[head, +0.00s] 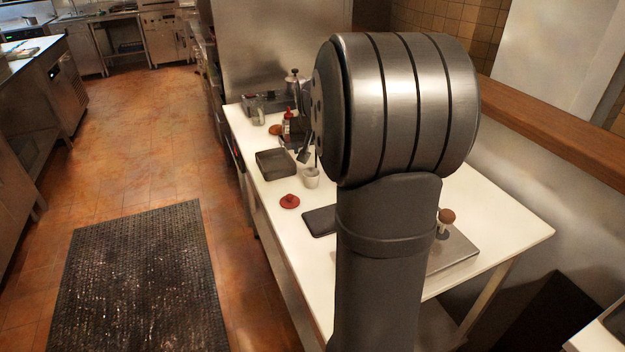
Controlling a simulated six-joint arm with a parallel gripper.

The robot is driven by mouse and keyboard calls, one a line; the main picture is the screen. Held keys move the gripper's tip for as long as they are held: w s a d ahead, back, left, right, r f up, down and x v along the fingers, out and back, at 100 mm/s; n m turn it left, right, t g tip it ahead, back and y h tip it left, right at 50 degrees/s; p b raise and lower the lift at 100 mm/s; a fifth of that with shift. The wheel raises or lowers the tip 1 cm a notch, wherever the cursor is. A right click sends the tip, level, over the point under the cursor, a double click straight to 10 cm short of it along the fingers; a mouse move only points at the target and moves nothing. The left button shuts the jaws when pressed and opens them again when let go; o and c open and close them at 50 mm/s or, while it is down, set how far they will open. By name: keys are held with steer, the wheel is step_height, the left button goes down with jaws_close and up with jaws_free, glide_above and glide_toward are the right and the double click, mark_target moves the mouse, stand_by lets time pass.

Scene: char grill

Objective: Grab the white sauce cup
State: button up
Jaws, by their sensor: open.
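The white sauce cup (311,179) stands upright on the white table, near the middle of the head view, just left of my large arm link. My gripper (310,158) is partly in view right above the cup, with its dark fingers pointing down. The fingers look apart and nothing shows between them. The rest of the gripper is hidden behind my arm. I cannot tell whether a fingertip touches the cup's rim.
A dark square tray (263,172) sits left of the cup, and a red round item (290,202) lies in front. A dark flat slab (318,221) lies nearer. A red bottle (287,128) and a brown round item (275,130) stand behind. My arm hides much of the table (510,225).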

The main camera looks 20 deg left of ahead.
glide_toward(311, 172)
steer(key=f, duration=0.2)
steer(key=shift+w+d+f, duration=0.3)
steer(key=shift+w+d, duration=0.05)
steer(key=shift+d, duration=0.05)
steer(key=shift+s+a+x, duration=0.1)
steer(key=shift+a+x, duration=0.1)
steer(key=shift+x, duration=1.15)
steer(key=shift+s+a+x, duration=0.15)
steer(key=shift+x, duration=1.2)
steer(key=c, duration=1.1)
